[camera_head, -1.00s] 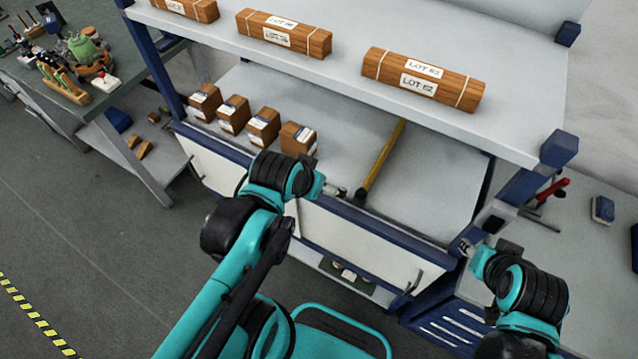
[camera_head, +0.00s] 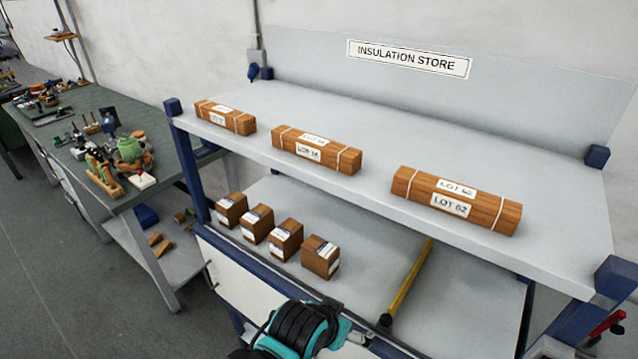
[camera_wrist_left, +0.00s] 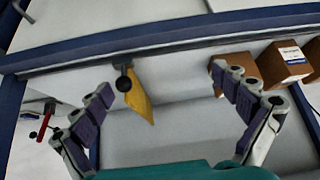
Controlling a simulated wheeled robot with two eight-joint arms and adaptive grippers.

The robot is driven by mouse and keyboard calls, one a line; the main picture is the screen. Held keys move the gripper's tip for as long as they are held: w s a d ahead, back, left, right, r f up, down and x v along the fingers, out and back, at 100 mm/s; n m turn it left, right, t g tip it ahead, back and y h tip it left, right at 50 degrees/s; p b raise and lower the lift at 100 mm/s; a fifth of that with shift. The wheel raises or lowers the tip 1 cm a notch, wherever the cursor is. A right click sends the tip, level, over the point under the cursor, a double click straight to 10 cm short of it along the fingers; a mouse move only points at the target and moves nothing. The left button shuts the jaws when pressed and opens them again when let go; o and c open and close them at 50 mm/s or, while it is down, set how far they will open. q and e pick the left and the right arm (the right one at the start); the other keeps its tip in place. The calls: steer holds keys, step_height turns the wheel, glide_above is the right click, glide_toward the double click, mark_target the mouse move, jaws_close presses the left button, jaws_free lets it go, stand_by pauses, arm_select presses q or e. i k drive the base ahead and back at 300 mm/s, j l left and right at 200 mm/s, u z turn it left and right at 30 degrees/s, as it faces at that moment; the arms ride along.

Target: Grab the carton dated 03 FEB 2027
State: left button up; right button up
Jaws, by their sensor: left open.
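Several brown cartons with white-and-blue labels stand in a row on the lower shelf in the head view: the leftmost (camera_head: 231,209), the second (camera_head: 257,224), the third (camera_head: 286,240) and the rightmost (camera_head: 320,257). Their dates are too small to read. In the left wrist view, cartons show at upper right, one with its label visible (camera_wrist_left: 285,62). My left gripper (camera_wrist_left: 163,82) is open and empty, its fingers spread wide; one finger overlaps a carton in that view, contact unclear. My right gripper is out of view.
An upper shelf (camera_head: 400,225) with strapped wooden bundles marked LOT overhangs the cartons. A yellow-handled tool (camera_head: 408,285) lies right of them, also in the left wrist view (camera_wrist_left: 138,100). A cluttered workbench (camera_head: 135,190) stands at left. The lower shelf right of the tool is clear.

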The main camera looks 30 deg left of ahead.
mark_target(286, 238)
steer(key=j, duration=0.95)
steer(key=k+j+z, duration=0.1)
steer(key=j, duration=0.85)
steer(key=i+j, duration=0.15)
steer(key=j, duration=0.25)
steer(key=i+j, duration=0.1)
steer(key=j, duration=0.3)
steer(key=i+j, duration=0.15)
steer(key=j, duration=0.25)
